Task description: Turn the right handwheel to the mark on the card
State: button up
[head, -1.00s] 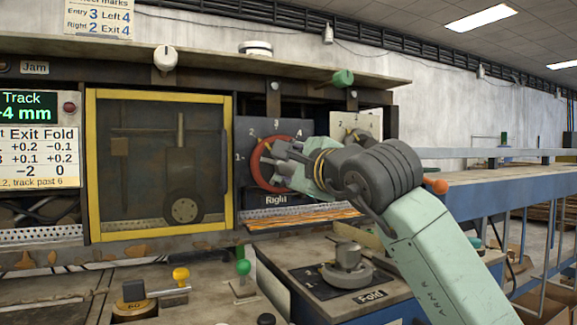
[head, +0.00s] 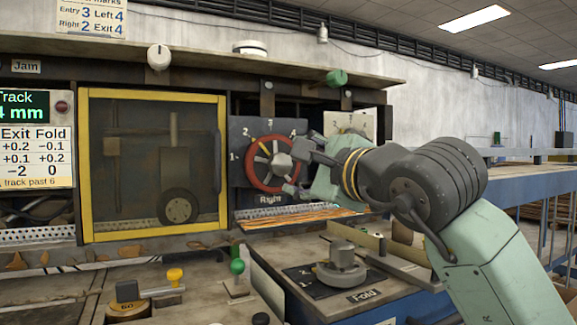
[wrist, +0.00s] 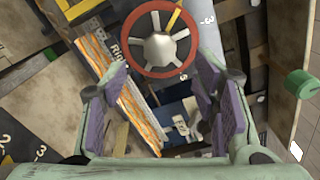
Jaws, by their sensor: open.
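The right handwheel (head: 252,178) is a red ring with grey spokes on a dark dial plate, above a label reading "Right".
A yellow-framed guard window (head: 222,165) stands left of the wheel. A shelf edge with a green knob (head: 337,77) runs above. The Fold dial (head: 341,265) sits on a box below my arm. Another dial plate (head: 362,121) is partly hidden behind the gripper.

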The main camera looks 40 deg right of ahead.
jog(key=shift+v, duration=2.2)
